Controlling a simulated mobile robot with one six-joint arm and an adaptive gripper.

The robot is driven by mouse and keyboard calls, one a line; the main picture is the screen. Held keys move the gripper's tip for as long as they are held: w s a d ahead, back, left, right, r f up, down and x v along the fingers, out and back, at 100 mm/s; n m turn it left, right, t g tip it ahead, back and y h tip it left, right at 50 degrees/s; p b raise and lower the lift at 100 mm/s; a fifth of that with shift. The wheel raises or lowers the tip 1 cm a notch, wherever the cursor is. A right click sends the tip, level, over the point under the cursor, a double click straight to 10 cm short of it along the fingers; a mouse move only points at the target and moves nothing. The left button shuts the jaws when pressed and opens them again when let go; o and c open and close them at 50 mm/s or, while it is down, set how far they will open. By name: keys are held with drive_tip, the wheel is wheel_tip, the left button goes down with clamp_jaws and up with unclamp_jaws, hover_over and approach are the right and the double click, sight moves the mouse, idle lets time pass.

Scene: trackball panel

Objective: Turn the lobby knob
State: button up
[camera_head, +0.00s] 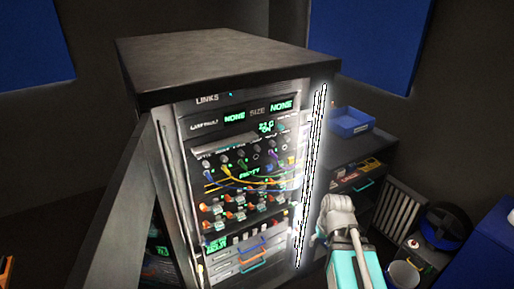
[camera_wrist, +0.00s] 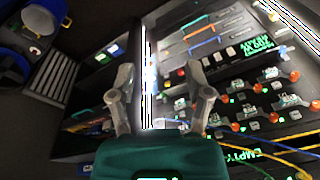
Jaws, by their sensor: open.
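A dark rack cabinet (camera_head: 215,62) stands in the middle of the head view with a lit control panel. Rows of grey and orange-red knobs (camera_head: 235,208) sit on its lower half; they also show at the right of the wrist view (camera_wrist: 267,75). The small labels are too blurred to tell which knob is the lobby one. My gripper (camera_head: 328,208) is to the right of the panel in the head view, apart from the knobs. In the wrist view its two grey fingers (camera_wrist: 160,72) are spread with nothing between them, in front of the cabinet's bright edge strip.
Blue, yellow and other cables (camera_head: 250,180) hang across the panel above the knobs. Blue and orange drawer handles (camera_head: 252,262) are below. A cabinet door (camera_head: 120,215) stands open at left. A shelf with a blue tray (camera_head: 350,121) stands to the right.

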drive_tip(key=w+a+r+n+t+y+p, duration=0.2)
drive_tip(key=w+a+r+n+t+p, duration=0.1)
drive_tip(key=w+a+r, duration=0.5)
drive_tip(key=w+a+r+n+t+y+p, duration=0.3)
drive_tip(key=w+a+r+t+p, duration=0.3)
drive_tip(key=w+r, duration=0.3)
wheel_tip(320, 180, up, 4)
drive_tip(key=shift+w+a+r+n+t+y, duration=0.15)
drive_tip(key=shift+a+n+t+y, duration=0.15)
drive_tip(key=shift+a+n+t, duration=0.5)
drive_tip(key=shift+a, duration=0.15)
